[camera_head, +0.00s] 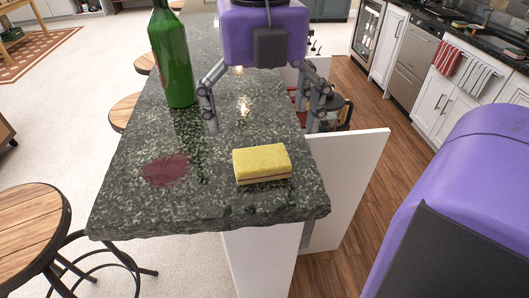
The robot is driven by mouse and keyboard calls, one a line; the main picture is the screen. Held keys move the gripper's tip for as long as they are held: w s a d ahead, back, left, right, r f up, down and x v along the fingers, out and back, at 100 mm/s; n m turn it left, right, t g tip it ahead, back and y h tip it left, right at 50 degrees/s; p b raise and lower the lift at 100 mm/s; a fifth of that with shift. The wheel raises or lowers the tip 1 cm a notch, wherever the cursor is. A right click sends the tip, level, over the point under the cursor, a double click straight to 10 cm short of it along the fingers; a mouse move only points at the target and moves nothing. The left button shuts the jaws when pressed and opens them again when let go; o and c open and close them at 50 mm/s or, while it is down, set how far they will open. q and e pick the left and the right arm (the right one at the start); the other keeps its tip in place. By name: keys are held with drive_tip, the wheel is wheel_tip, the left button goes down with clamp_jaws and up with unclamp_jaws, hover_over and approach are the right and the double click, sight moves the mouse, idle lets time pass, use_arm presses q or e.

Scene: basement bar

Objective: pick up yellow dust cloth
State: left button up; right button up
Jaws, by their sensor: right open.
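The yellow dust cloth (262,163) looks like a thick rectangular block with a yellow top and a paler lower layer. It lies flat near the front right of the dark green speckled stone counter (215,205). My right gripper (262,121) is open and empty, with its two fingers spread wide, beyond the cloth. It is apart from the cloth, and its height above the counter is hard to judge. My left gripper is not in view.
A green bottle (172,55) stands close left of the right gripper. A dark red stain (165,171) marks the counter left of the cloth. Wooden stools (28,222) stand along the left side. A white panel (348,185) juts out at the right, and a glass pot (335,110) sits behind it.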

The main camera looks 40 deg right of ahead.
sight(261, 155)
wheel_tip(261, 155, down, 2)
drive_tip(key=shift+s+a, duration=0.1)
drive_tip(key=shift+s, duration=0.05)
drive_tip(key=f, duration=0.5)
drive_tip(key=shift+w+d, duration=0.2)
drive_tip(key=shift+w, duration=0.15)
drive_tip(key=c, duration=1.2)
drive_tip(key=shift+c, duration=0.2)
wheel_tip(261, 155, up, 18)
drive_tip(key=shift+p, duration=0.3)
